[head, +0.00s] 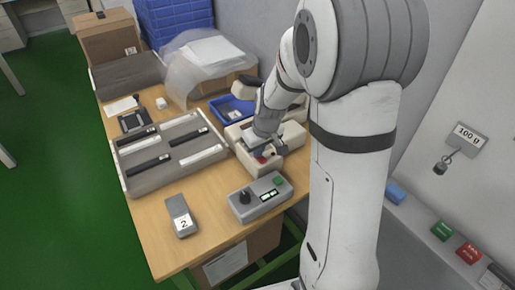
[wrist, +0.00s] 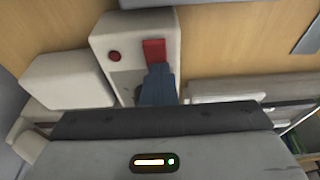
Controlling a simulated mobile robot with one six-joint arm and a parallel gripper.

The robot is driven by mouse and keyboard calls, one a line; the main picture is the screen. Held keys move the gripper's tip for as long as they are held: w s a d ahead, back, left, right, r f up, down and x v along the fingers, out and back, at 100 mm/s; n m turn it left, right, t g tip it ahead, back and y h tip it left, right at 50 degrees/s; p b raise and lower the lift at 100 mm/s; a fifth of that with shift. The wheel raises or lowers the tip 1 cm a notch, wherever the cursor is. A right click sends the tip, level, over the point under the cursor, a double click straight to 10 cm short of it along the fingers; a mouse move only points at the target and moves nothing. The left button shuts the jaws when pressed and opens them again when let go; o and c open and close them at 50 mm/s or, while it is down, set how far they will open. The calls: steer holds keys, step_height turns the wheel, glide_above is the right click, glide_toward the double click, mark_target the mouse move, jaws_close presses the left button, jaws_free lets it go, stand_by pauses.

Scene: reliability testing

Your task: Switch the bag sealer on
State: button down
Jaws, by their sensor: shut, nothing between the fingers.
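The bag sealer (head: 291,157) is a cream-coloured machine on the wooden table, partly hidden behind my arm in the head view. In the wrist view, its cream housing (wrist: 103,33) carries a red rectangular switch (wrist: 154,48) and a small round red lamp or button (wrist: 113,56). My gripper (wrist: 159,69) is shut and empty, with its blue-grey fingertips at the lower edge of the red switch, overlapping it in the picture. I cannot tell whether they touch. In the head view my gripper (head: 262,152) is low over the sealer's front end. The switch's position is unclear.
A grey control box (head: 241,210) with a black knob and green button stands near the sealer. A long grey tray (head: 150,181) with strips lies left. A blue bin (head: 227,106) stands behind. A grey device marked 2 (head: 178,208) sits at the front.

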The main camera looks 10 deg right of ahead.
mark_target(263, 161)
steer(key=shift+s+d, duration=0.35)
steer(key=shift+s, duration=0.55)
steer(key=shift+r, duration=0.2)
steer(key=v, duration=0.1)
steer(key=p+v, duration=0.1)
steer(key=v, duration=0.1)
steer(key=p+v, duration=0.1)
steer(key=shift+w+a+r, duration=0.1)
steer(key=shift+w+r, duration=0.1)
steer(key=shift+w, duration=0.05)
steer(key=s+v, duration=0.1)
steer(key=v, duration=0.8)
steer(key=shift+s+d, duration=0.3)
steer(key=shift+s, duration=0.15)
steer(key=shift+f, duration=0.1)
